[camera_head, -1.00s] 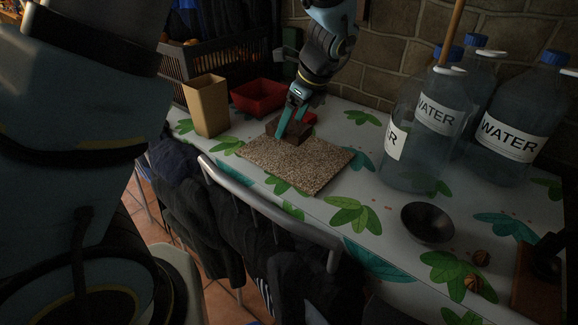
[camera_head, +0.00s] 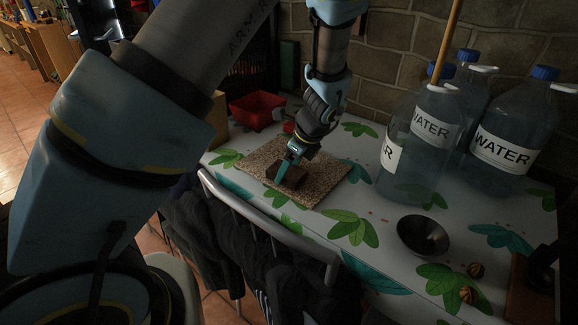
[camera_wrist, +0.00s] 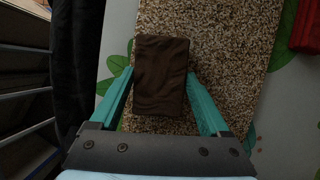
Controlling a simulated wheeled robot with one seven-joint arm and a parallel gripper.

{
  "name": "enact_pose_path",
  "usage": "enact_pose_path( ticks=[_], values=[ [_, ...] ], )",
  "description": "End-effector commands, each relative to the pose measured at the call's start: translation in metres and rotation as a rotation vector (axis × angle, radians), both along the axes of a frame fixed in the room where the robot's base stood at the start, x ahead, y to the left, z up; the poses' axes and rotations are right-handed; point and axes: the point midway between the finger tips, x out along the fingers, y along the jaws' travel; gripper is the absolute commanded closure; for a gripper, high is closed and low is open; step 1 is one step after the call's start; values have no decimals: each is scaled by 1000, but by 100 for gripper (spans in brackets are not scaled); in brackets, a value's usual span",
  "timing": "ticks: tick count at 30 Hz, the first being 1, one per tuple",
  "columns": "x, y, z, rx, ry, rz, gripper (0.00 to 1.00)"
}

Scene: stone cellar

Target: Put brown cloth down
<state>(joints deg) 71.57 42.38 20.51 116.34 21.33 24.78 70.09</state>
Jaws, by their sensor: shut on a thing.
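The brown cloth (camera_head: 287,175) is a small dark folded block. My gripper (camera_head: 284,168) is shut on it, seen over the speckled mat (camera_head: 325,172) on the table. In the wrist view the cloth (camera_wrist: 161,75) sits between my two teal fingers (camera_wrist: 160,88), with the mat (camera_wrist: 225,40) behind it. I cannot tell whether the cloth touches the mat.
A red bin (camera_head: 257,108) stands behind the mat, beside a partly hidden tan box (camera_head: 217,108). Water jugs (camera_head: 420,140), a dark bowl (camera_head: 423,235) and walnuts (camera_head: 468,294) are to the right.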

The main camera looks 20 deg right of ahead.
Motion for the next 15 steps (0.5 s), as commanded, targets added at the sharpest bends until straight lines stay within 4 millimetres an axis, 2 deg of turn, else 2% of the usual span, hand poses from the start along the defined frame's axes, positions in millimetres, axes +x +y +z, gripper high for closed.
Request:
enact_pose_path(
  ticks=[8,9,14,15],
  values=[
    [0,0,-5,1,1,0,90],
    [0,0,-5,1,1,0,18],
    [0,0,-4,0,0,0,0],
    [0,0,-4,0,0,0,0]
  ],
)
